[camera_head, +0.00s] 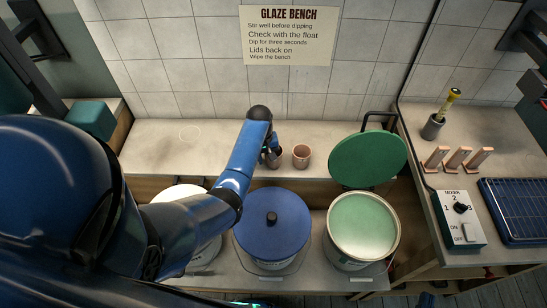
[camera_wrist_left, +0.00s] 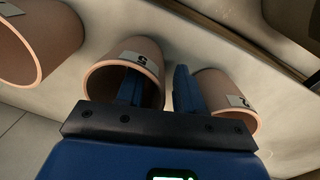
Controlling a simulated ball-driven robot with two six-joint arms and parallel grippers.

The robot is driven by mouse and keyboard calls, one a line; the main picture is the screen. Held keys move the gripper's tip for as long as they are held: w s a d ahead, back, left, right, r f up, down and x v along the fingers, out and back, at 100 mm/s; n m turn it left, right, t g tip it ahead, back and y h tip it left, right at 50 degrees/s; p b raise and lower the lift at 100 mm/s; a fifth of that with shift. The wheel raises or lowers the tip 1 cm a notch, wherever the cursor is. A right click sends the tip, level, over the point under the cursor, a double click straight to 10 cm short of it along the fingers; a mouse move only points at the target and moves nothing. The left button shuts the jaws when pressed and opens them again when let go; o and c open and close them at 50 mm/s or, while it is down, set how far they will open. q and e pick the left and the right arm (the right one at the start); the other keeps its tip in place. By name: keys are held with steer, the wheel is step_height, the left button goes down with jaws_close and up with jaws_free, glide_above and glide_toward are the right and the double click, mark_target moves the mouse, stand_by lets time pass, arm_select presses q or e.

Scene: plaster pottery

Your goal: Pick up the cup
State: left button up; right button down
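Several terracotta cups stand on the pale ledge at the wall. In the left wrist view one cup labelled 5 (camera_wrist_left: 150,58) is in the middle, a cup labelled 2 (camera_wrist_left: 228,92) is at right, and another cup (camera_wrist_left: 45,40) is at upper left. My left gripper (camera_wrist_left: 157,73) is open: one finger reaches into the mouth of cup 5, the other is in the gap between cups 5 and 2. In the head view a cup (camera_head: 275,158) is partly hidden by my left gripper (camera_head: 268,150), and one more cup (camera_head: 302,155) stands to its right. My right gripper is not in view.
A blue-lidded bucket (camera_head: 272,228) and an open bucket of pale green glaze (camera_head: 363,225) stand in front of the ledge. A green lid (camera_head: 368,158) stands tilted behind the open one. A mixer box (camera_head: 460,218) and blue rack (camera_head: 520,212) are at right. The ledge's left part is clear.

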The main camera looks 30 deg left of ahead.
arm_select(q)
jaws_close()
stand_by(0.3)
steer(key=shift+r, duration=0.1)
step_height(320, 180, up, 20)
steer(key=p, duration=0.5)
